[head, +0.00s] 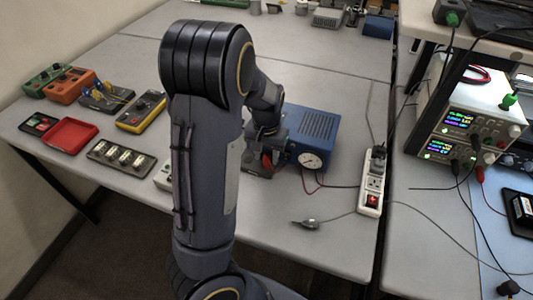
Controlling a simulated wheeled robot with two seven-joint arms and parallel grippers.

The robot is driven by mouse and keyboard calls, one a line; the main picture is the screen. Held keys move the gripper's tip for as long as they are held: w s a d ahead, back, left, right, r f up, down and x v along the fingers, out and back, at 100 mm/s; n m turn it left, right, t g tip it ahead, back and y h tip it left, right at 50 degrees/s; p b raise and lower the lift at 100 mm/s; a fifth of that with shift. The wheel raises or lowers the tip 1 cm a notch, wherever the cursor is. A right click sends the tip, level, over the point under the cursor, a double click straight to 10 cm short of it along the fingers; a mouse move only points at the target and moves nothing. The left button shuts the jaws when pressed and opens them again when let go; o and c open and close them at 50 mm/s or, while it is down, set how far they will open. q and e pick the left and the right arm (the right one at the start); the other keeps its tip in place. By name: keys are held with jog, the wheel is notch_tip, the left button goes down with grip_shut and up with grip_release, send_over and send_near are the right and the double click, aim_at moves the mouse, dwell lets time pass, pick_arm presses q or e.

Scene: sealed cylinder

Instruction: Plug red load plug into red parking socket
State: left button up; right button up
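My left arm rises through the middle of the head view, and its gripper (262,165) points down at the left side of a blue box (318,124) with a round gauge (311,160). A small red part (267,162) shows at the gripper, close to the box; it may be the red load plug, but I cannot tell whether the fingers hold it. The fingers are too small and dark to show open or shut. The red parking socket cannot be made out; my arm covers part of this area. My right gripper is not in view.
A white power strip (371,185) lies right of the blue box, with cables around it. A red tray (69,133), a yellow meter (142,111) and a grey socket block (121,156) sit left. Power supplies (462,135) stand far right. The table's front is mostly clear.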

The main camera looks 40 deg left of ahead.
pick_arm(q)
jog(key=shift+o, duration=0.6)
jog(key=shift+r, duration=0.1)
notch_tip(320, 180, up, 8)
jog(key=shift+f, duration=0.2)
jog(key=s+d+r+m+t+h, duration=0.1)
jog(key=s+d+r+t+h, duration=0.1)
jog(key=s+d, duration=0.5)
jog(key=s+d+r+m+t+h, duration=0.1)
jog(key=s+d+r+t, duration=0.2)
jog(key=s+d, duration=0.4)
jog(key=s, duration=0.4)
jog(key=shift+t+h, duration=0.3)
jog(key=shift+h, duration=0.1)
